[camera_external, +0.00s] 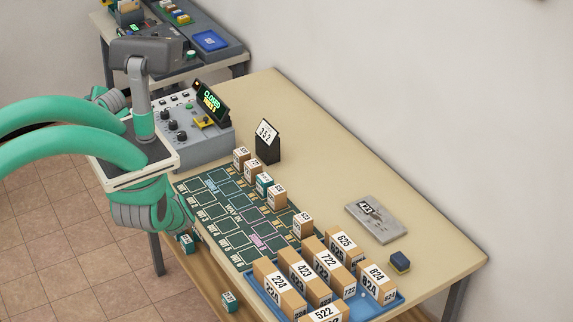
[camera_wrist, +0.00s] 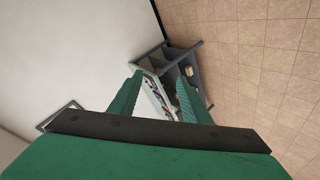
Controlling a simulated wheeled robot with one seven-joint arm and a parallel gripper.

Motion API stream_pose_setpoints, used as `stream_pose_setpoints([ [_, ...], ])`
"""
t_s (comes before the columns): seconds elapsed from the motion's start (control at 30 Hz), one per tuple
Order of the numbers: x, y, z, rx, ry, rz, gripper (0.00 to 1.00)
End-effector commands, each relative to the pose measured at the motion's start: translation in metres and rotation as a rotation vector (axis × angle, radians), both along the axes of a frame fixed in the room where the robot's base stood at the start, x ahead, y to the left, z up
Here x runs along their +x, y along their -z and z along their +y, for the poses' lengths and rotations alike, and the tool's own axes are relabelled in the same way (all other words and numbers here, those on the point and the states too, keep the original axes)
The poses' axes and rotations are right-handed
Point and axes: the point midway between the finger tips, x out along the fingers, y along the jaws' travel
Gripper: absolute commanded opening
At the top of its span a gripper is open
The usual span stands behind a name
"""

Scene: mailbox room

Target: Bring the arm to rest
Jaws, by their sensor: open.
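My green arm (camera_external: 60,130) is raised and bent at the left in the external view, beside the table's left end. Its end is not clear there. In the wrist view my gripper (camera_wrist: 158,90) has two green fingers standing apart with nothing between them. The wrist view is tilted and looks past the fingers at a distant dark-legged table, the tiled floor and the white wall. No object touches the fingers.
The table (camera_external: 330,130) holds a grey control box (camera_external: 195,128), a black sign (camera_external: 267,146), a green mat (camera_external: 222,210), numbered cartons, a blue tray (camera_external: 398,300), a grey plate (camera_external: 376,221) and a small dark block (camera_external: 400,260). A second table (camera_external: 232,62) stands behind.

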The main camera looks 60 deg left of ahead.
Motion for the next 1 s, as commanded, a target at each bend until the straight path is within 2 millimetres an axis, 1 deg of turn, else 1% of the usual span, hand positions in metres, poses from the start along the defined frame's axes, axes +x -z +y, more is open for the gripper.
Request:
stream_pose_setpoints([
  [0.03,0.006,0.015,-0.006,0.002,0.033,0.051,0.43],
  [0.17,0.028,0.053,-0.018,-0.003,0.119,0.178,0.43],
  [0.3,0.054,0.100,-0.036,-0.021,0.219,0.316,0.43],
  [0.37,0.064,0.119,-0.045,-0.027,0.264,0.375,0.43],
  [0.4,0.070,0.132,-0.051,-0.030,0.295,0.415,0.43],
  [0.47,0.078,0.152,-0.062,-0.035,0.342,0.472,0.43],
  [0.6,0.096,0.195,-0.089,-0.040,0.457,0.605,0.43],
  [0.67,0.101,0.213,-0.102,-0.040,0.508,0.660,0.43],
  [0.8,0.112,0.254,-0.134,-0.041,0.630,0.785,0.43],
  [1.0,0.116,0.304,-0.182,-0.032,0.800,0.947,0.43],
])
